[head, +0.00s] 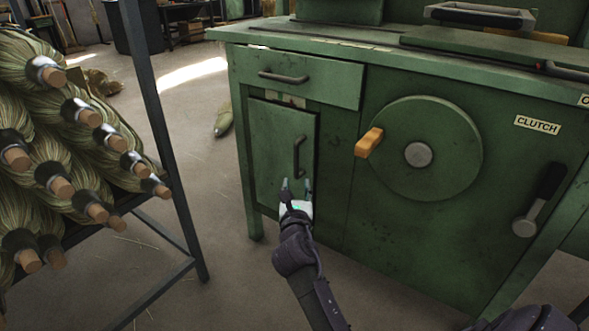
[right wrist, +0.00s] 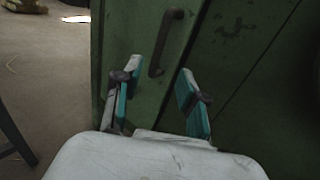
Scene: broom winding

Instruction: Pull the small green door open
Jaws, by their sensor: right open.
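The small green door (head: 276,150) is in the left part of the green machine, under a drawer, and looks shut. Its dark vertical handle (head: 299,156) is near the door's right edge. My right gripper (head: 297,186) is in front of the door, just below the handle in the head view. In the right wrist view the handle (right wrist: 166,42) stands beyond and between the open fingers (right wrist: 157,95), apart from them. Nothing is between the fingers. My left gripper is not in view.
The drawer (head: 300,78) above the door has its own handle. To the right are a round wheel (head: 420,148) with an orange knob and a black clutch lever (head: 540,200). A metal rack (head: 165,120) with several broom bundles stands at left. Floor left of the machine is mostly clear.

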